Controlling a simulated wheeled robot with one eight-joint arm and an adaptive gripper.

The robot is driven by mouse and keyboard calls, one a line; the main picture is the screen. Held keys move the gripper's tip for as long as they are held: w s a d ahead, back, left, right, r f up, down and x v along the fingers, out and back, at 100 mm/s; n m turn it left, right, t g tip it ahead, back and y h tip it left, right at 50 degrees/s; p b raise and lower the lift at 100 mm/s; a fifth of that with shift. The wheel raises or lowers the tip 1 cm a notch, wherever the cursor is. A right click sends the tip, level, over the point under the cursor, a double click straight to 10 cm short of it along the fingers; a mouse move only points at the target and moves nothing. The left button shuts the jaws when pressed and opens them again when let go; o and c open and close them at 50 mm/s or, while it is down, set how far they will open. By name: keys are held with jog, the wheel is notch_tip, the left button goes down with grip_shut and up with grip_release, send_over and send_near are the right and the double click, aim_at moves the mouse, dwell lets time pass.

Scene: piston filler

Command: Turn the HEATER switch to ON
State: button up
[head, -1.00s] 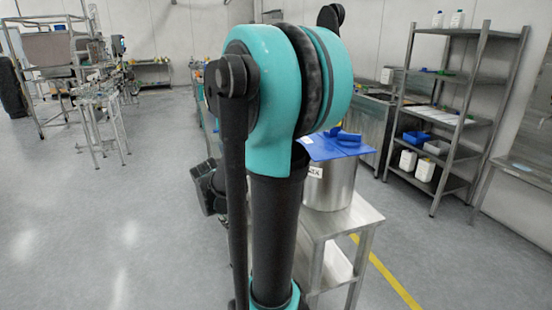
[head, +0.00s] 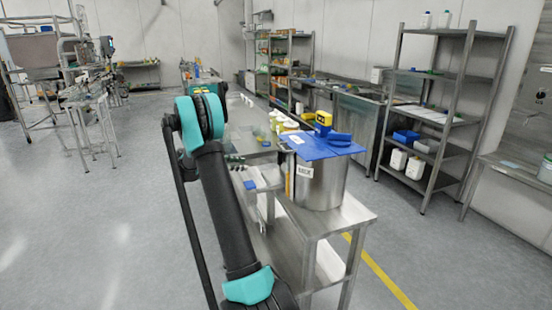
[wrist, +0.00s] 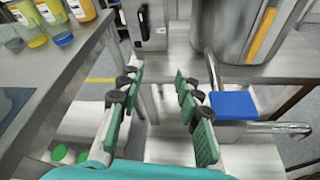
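My gripper (wrist: 158,88) is open and empty in the wrist view, with its green-padded fingers spread apart. Beyond the fingertips, at the top of the wrist view, is a grey metal box (wrist: 152,28) with a dark part on its face. I cannot tell whether this box carries the HEATER switch. No HEATER label or switch position can be read in either view. In the head view, my arm reaches forward on the left side of the steel bench, and the gripper's fingers cannot be made out clearly.
A steel pot (head: 322,184) with a blue sheet (head: 316,149) on top stands on the steel bench (head: 350,212). A blue pad (wrist: 233,105) and metal bar lie right of my fingers. Bottles (wrist: 52,12) stand upper left.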

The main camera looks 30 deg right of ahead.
jog(key=w+d+f+n+g+h, duration=0.2)
jog(key=w+d, duration=0.1)
jog(key=w, duration=0.1)
jog(key=h, duration=0.1)
send_near(280, 158)
jog(key=x, duration=0.8)
jog(key=shift+w+d+r, duration=0.25)
jog(key=shift+w, duration=0.15)
jog(key=shift+g, duration=0.3)
jog(key=shift+c, duration=0.3)
grip_shut()
